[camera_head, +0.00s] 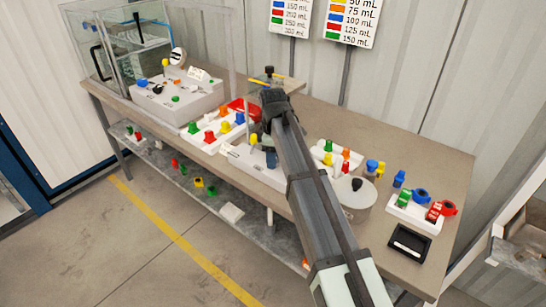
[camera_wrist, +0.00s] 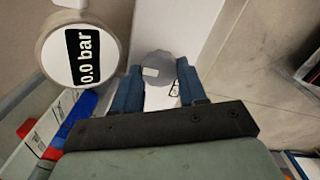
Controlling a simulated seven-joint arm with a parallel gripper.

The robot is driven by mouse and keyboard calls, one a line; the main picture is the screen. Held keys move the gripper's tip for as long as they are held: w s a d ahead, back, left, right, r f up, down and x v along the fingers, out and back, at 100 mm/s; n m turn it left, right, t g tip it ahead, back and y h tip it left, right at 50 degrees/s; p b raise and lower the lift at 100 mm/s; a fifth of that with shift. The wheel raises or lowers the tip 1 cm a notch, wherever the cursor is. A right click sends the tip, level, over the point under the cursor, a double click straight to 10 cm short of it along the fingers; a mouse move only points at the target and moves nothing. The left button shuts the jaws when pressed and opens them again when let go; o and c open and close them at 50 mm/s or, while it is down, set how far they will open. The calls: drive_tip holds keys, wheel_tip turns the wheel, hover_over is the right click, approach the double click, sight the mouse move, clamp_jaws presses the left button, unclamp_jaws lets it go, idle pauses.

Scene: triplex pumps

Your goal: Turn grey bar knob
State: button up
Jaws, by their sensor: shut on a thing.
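In the wrist view, a dark grey rounded knob (camera_wrist: 160,65) lies between the fingertips of my gripper (camera_wrist: 158,80). The two blue fingers press on its left and right sides. A small light label shows on its face. A round white gauge (camera_wrist: 52,52) with a dark display reading "0.0 bar" is to the left of the knob. In the head view, my arm crosses the middle of the bench and hides the place where the fingers meet the knob.
A long bench (camera_head: 440,150) holds coloured valve parts on white holders. A black tray (camera_head: 409,243) lies at its right end. A glass-walled case (camera_head: 130,50) stands at the far left. In the wrist view, red and blue parts (camera_wrist: 75,115) lie left of my gripper.

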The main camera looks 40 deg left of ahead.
drive_tip(key=o, duration=0.8)
drive_tip(key=shift+r, duration=0.15)
wheel_tip(320, 180, up, 14)
drive_tip(key=shift+f, duration=0.2)
idle(0.3)
